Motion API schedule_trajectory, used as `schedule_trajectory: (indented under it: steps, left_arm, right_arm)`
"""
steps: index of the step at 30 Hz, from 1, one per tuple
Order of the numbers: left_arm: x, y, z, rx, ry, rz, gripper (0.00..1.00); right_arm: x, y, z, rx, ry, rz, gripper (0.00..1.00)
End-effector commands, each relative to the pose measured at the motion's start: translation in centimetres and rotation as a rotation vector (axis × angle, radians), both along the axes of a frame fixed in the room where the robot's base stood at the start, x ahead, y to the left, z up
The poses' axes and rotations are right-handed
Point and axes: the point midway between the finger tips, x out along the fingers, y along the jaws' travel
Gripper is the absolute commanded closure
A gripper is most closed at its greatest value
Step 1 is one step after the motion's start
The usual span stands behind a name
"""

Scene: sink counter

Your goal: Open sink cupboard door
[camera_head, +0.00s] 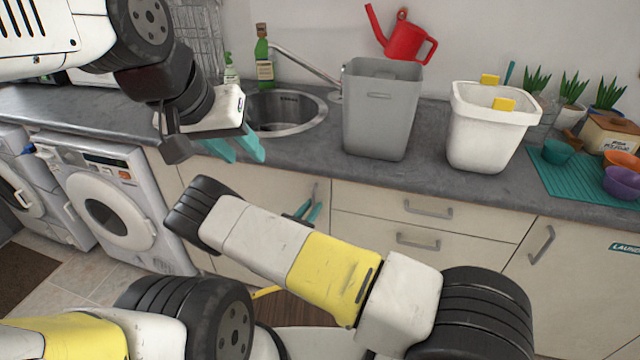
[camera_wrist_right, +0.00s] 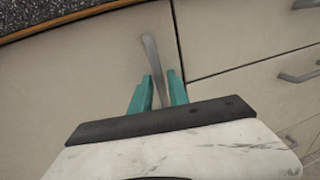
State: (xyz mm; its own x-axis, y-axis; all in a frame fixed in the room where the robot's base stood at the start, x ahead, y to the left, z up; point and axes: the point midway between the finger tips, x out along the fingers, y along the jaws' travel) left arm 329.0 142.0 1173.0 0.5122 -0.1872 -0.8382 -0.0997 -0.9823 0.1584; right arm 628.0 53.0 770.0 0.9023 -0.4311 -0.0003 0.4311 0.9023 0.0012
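The sink cupboard door (camera_head: 280,187) is a cream panel under the sink and looks closed. It also fills the left of the right wrist view (camera_wrist_right: 80,75). Its grey bar handle (camera_wrist_right: 151,52) stands near the door's right edge. My right gripper (camera_head: 308,212) is at the handle, its teal fingers apart. In the right wrist view the fingers (camera_wrist_right: 160,92) are on either side of the handle's lower part, with small gaps visible; firm contact cannot be told. My left gripper (camera_head: 235,148) is open and empty in front of the counter edge by the sink (camera_head: 290,112).
Drawers (camera_head: 425,212) with bar handles are right of the door. A washing machine (camera_head: 110,195) stands to the left. On the counter are a grey bin (camera_head: 380,115), a white bin (camera_head: 487,135), a green bottle (camera_head: 264,62) and a red watering can (camera_head: 402,40).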

Motion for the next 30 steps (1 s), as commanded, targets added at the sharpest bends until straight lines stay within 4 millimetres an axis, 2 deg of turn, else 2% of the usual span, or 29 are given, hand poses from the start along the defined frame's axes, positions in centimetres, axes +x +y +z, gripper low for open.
schedule_trajectory:
  steps: [10, 11, 14, 30]
  left_arm:
    - [-0.01, 0.00, 0.01, 0.000, 0.000, 0.000, 0.64]
    - [-0.01, 0.00, 0.01, 0.000, 0.000, 0.000, 0.64]
    - [-0.01, 0.00, 0.01, 0.000, 0.000, 0.000, 0.64]
    - [-0.01, 0.00, 0.01, 0.000, 0.000, 0.000, 0.64]
  right_arm:
    - [0.29, -0.20, -0.02, -0.001, 0.000, 0.006, 0.79]
    - [0.29, -0.22, -0.02, -0.001, 0.000, 0.006, 0.81]
    - [0.28, -0.22, -0.03, -0.001, 0.000, 0.005, 1.00]
    - [0.29, -0.21, -0.03, -0.001, 0.000, 0.005, 1.00]
